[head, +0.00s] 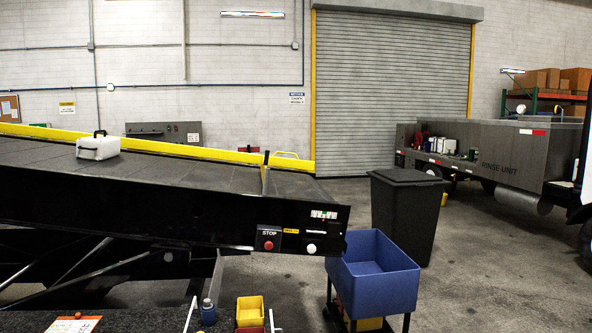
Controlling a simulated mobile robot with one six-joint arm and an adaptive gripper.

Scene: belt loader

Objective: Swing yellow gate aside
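A narrow yellow upright piece (265,178), which looks like the gate seen nearly edge-on, stands across the lower right end of the sloping belt (200,172). A dark post rises at its top. Its hinge and latch cannot be made out. A white case with a black handle (98,147) sits on the belt, up the slope to the left and apart from the gate. My gripper is not in view.
The loader's near side carries a red STOP button (268,245) and a white knob (311,248). A blue bin on a stand (375,288) and a black lidded bin (407,215) stand right of the belt end. Small yellow bins (250,308) and a bottle (208,312) are in front.

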